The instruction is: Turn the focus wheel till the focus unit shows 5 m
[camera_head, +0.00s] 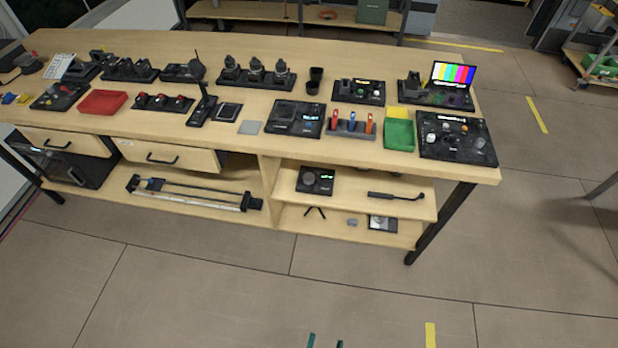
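A black unit (304,190) with a round dark wheel (309,179) and a small lit green display (327,177) sits on the upper shelf under the workbench; it looks like the focus unit. The display is too small to read. Another black unit (295,119) with a dial and a small blue display stands on the bench top above it, and I cannot read its label. The two fingertips of my gripper (325,343) show at the bottom edge, apart with floor between them. They are far in front of the shelf and touch nothing.
The wooden bench (237,145) holds several control panels, a red tray (102,102), a green tray (399,135) and a colour-bar screen (453,75). A black wand-like tool (397,197) lies right of the shelf unit. The floor (200,300) in front is clear.

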